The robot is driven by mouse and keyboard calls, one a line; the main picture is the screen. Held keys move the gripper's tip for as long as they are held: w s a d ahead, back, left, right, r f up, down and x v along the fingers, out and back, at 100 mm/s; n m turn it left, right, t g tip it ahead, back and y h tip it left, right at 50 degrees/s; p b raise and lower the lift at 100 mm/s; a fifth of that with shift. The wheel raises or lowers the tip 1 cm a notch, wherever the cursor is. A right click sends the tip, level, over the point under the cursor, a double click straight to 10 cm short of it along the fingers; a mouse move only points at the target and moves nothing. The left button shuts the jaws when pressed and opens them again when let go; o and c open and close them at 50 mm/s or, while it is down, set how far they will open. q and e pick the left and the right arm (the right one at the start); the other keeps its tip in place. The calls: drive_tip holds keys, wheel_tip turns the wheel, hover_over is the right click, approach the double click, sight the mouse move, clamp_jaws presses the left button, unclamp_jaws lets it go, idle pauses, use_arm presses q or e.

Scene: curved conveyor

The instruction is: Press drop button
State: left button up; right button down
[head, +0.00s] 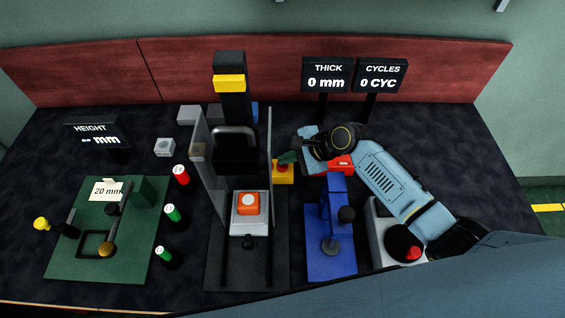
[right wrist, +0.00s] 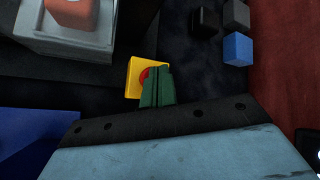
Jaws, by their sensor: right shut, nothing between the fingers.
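A yellow button box (head: 283,177) with a red button stands just right of the drop rig (head: 233,110). My right gripper (head: 288,158) is shut and empty, its green fingertips over the box. In the right wrist view, the fingertips (right wrist: 157,88) cover part of the red button (right wrist: 145,75) on the yellow box (right wrist: 133,78); I cannot tell whether they touch it. The rig has a black weight with a handle (head: 237,155) between two clear side panels. Below it, an orange block (head: 248,204) sits on a light pedestal (head: 249,227). My left gripper is not in view.
A blue fixture (head: 330,265) and a grey box (head: 383,240) with a red-tipped black knob stand near my right arm. A green fixture (head: 100,265) and several small cylinders are at left. Readouts show THICK 0 mm (head: 327,76) and 0 CYC (head: 380,77).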

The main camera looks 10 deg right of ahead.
drive_tip(key=shift+f, duration=0.35)
idle(0.4)
drive_tip(key=shift+r, duration=0.1)
drive_tip(key=shift+r+p, duration=0.9)
drive_tip(key=shift+p, duration=0.3)
wheel_tip(320, 180, up, 5)
drive_tip(key=p, duration=0.6)
drive_tip(key=shift+r, duration=0.1)
